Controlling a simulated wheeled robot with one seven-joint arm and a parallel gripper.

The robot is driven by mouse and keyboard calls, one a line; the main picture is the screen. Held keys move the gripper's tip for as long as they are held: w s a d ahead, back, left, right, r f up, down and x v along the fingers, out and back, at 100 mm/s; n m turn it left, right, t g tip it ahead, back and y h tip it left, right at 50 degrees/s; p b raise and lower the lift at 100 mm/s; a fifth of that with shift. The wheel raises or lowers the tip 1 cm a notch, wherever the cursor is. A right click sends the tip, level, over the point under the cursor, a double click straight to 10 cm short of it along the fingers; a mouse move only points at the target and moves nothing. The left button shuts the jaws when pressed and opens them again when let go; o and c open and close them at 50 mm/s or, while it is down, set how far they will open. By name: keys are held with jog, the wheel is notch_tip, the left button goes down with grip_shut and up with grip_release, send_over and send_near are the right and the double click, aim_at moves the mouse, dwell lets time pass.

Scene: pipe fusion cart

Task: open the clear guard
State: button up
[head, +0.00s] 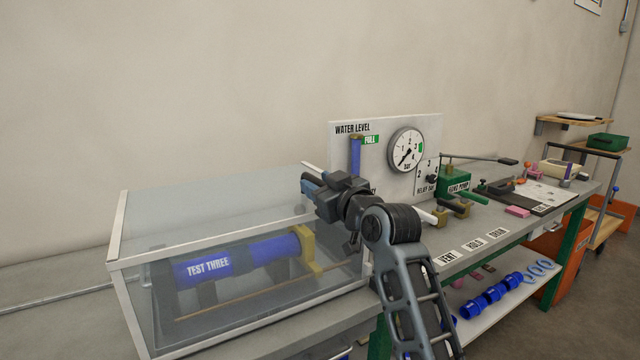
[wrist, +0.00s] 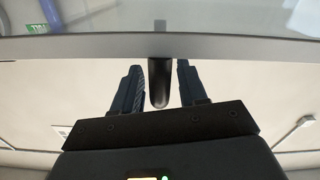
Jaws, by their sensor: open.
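The clear guard (head: 118,236) is a see-through box with a pale frame, at the left of the bench in the head view. In the wrist view a pale frame bar (wrist: 80,46) crosses the top. A short dark handle (wrist: 159,84) sticks out from it between the open fingers of my gripper (wrist: 160,85), with a narrow gap on each side. In the head view my gripper hides this handle.
A water level board with a round gauge (head: 406,149) stands behind my arm. A green hand pump (head: 455,184) with a long lever and several valve handles are to the right. Blue fittings (head: 495,292) lie on the lower shelf. The wall behind the guard is bare.

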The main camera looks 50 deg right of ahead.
jog(key=shift+c, duration=0.3)
grip_shut()
jog(key=shift+d, duration=0.1)
